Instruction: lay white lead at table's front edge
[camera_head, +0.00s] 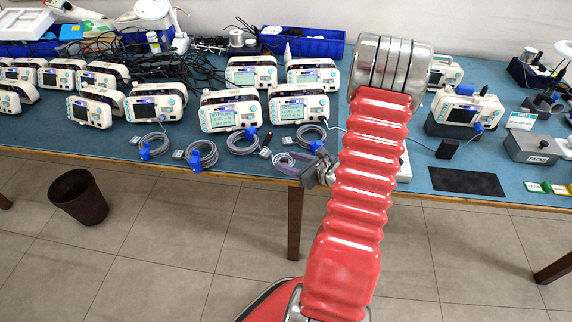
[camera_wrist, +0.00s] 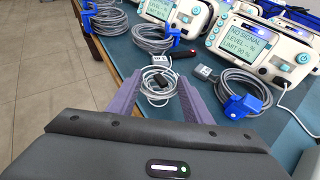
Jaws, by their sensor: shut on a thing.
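The white lead (camera_wrist: 158,76) is a small loose coil with a dark plug part. It lies between the two purple-grey fingers of my gripper (camera_wrist: 155,92) in the wrist view, and my gripper is shut on it. In the head view the white lead (camera_head: 284,159) shows just left of my gripper (camera_head: 304,171), at the front edge of the blue table (camera_head: 245,174). My gripper is low over that edge. I cannot tell whether the coil touches the table top. My red arm hides part of the table behind it.
Grey coiled cables with blue clips (camera_head: 243,141) lie close behind and left of my gripper. Several white monitors (camera_head: 230,111) stand behind them. A black mat (camera_head: 467,181) and a grey box (camera_head: 531,147) are to the right. A dark bin (camera_head: 78,197) stands on the floor.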

